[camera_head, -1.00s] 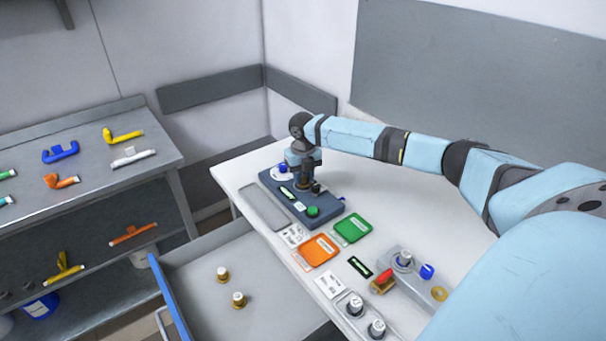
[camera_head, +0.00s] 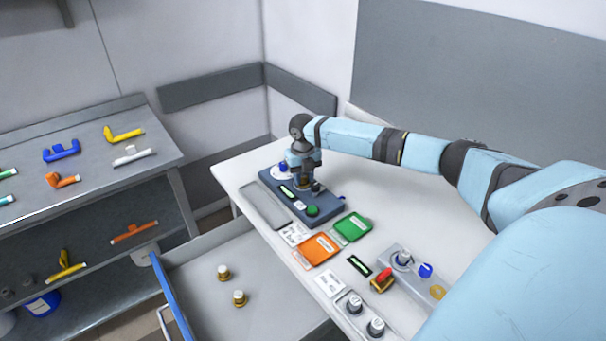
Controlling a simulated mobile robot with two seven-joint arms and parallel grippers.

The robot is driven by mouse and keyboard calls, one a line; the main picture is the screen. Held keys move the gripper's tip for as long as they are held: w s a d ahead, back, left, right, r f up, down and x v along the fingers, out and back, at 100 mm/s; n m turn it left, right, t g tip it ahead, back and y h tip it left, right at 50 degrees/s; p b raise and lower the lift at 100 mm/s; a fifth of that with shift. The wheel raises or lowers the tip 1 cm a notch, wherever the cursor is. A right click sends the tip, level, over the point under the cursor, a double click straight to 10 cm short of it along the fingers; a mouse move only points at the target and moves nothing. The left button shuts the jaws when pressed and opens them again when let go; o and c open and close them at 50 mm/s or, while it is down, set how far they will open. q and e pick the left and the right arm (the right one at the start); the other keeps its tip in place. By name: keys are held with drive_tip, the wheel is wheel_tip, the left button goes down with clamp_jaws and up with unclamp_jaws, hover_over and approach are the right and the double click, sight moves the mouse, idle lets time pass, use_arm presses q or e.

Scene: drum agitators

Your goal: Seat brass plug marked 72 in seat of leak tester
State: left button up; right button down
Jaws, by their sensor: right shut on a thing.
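The leak tester (camera_head: 327,206) is a dark blue block with a green button on the table's far left part. My right gripper (camera_head: 304,182) points down over the middle of the tester, close to its top. It is shut on a small brass plug, mostly hidden by the fingers. I cannot read a mark on it, nor tell whether it is in the seat, which the gripper covers. My left gripper is not in view.
Two brass plugs with white tops, one (camera_head: 223,272) behind the other (camera_head: 239,298), stand in the open drawer. An orange tray (camera_head: 317,250) and a green tray (camera_head: 352,228) lie in front of the tester. A grey fixture (camera_head: 412,272) stands nearer me. The table's back right is clear.

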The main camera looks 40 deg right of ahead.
idle(0.3)
drive_tip(key=c, duration=0.8)
unclamp_jaws()
drive_tip(key=o, duration=0.3)
drive_tip(key=shift+r, duration=0.15)
drive_tip(key=shift+r+p, duration=3.65)
drive_tip(key=shift+f, duration=0.1)
